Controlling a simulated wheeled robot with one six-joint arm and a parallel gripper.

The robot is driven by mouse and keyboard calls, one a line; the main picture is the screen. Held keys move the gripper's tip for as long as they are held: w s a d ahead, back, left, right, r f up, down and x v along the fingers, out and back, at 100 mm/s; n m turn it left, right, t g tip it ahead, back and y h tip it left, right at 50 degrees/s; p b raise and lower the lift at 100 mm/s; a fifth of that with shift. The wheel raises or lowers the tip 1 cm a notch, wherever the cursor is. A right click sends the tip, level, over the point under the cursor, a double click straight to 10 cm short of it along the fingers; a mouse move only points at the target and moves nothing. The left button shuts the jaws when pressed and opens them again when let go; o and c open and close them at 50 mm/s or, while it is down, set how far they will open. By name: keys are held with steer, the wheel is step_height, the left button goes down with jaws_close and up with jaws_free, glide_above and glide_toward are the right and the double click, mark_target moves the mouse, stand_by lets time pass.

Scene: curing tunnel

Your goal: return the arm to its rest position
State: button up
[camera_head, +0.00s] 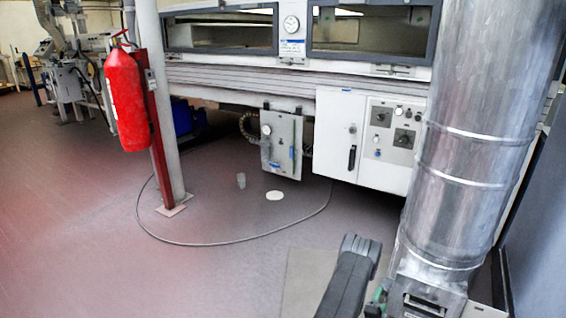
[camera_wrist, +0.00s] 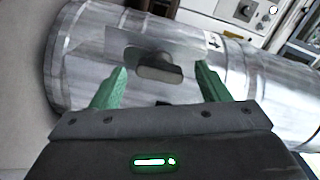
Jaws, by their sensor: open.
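My gripper shows in the wrist view (camera_wrist: 155,85) with two green fingers spread wide apart and nothing between them. Beyond the fingers is a large shiny metal duct (camera_wrist: 90,50) with a plate and a dark oblong handle (camera_wrist: 160,68) on it. In the head view, my dark arm link stands at the bottom, just left of the duct (camera_head: 470,130). A bit of green beside the arm in the head view is partly hidden, close to the duct's lower end. I cannot tell whether the fingers touch the duct.
A red fire extinguisher (camera_head: 126,100) hangs on a post (camera_head: 160,110) at left. A white control cabinet (camera_head: 362,140) and a long machine with windows (camera_head: 290,75) stand behind. A cable (camera_head: 230,243) loops on the floor. Open floor (camera_head: 80,240) lies at left.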

steer(key=n, duration=1.4)
stand_by(0.4)
steer(key=shift+s, duration=0.1)
